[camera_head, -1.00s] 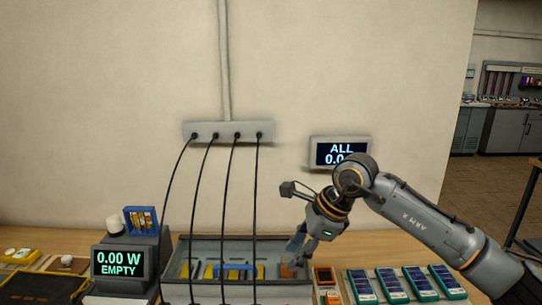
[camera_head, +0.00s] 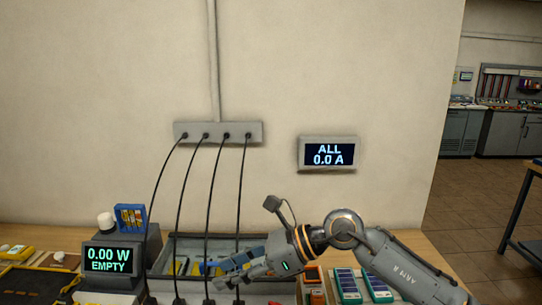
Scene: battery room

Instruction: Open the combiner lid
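The combiner looks to be the long grey box (camera_head: 166,293) on the bench. Yellow parts and a blue bar (camera_head: 196,269) show inside it, so its top is at least partly uncovered. I cannot make out a separate lid. My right gripper (camera_head: 221,276) reaches in from the right, pointing left and low over the front middle of the box. It hides much of the right half of the box. Its fingers overlap the cables and box, so I cannot tell whether they touch anything or how far apart they are. My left gripper is not in view.
Several black cables (camera_head: 179,213) hang from a wall strip (camera_head: 219,132) across the box. A display reading 0.00 W EMPTY (camera_head: 108,259) stands to the left. A wall display (camera_head: 329,154) reads ALL 0.0 A. Blue-faced devices (camera_head: 347,284) lie right of the box.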

